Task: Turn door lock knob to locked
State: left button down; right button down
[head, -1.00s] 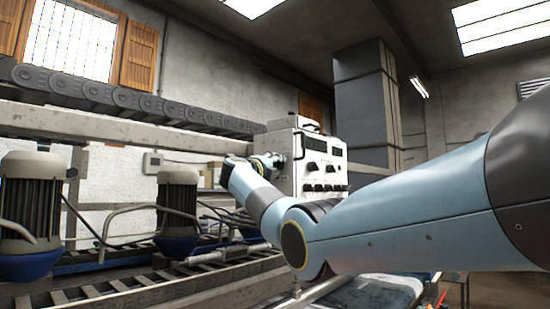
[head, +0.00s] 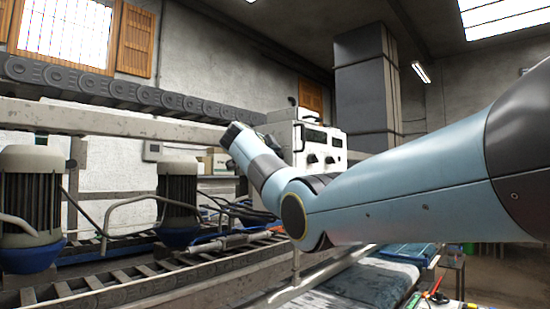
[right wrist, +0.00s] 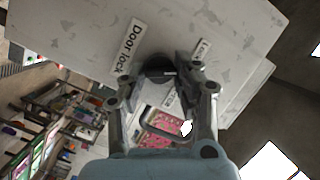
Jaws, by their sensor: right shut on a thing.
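A white control box (head: 330,145) with dark knobs stands in the middle of the head view, partly behind my right arm. In the right wrist view its pale panel (right wrist: 75,30) carries a "Door lock" label (right wrist: 129,47). Beside that label is a dark round knob (right wrist: 157,66). My right gripper (right wrist: 160,76) is shut on this knob, with a finger on each side. The fingers hide part of the knob, so its pointer direction cannot be told. A smaller label (right wrist: 202,49) sits by the right finger, partly covered. My left gripper is not in view.
A dark chain conveyor (head: 120,92) and a beam (head: 110,122) run along the left. Motors (head: 178,195) stand below them. A rug-covered bed (head: 345,285) lies under my right arm. A tall grey column (head: 365,85) rises behind the box.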

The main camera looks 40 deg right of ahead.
jog(key=shift+n+g, duration=0.4)
jog(key=shift+n, duration=0.7)
jog(key=c, duration=1)
grip_release()
jog(key=v, duration=1.2)
jog(key=shift+w+r, duration=0.1)
jog(key=shift+r, duration=0.15)
jog(key=shift+d, duration=0.1)
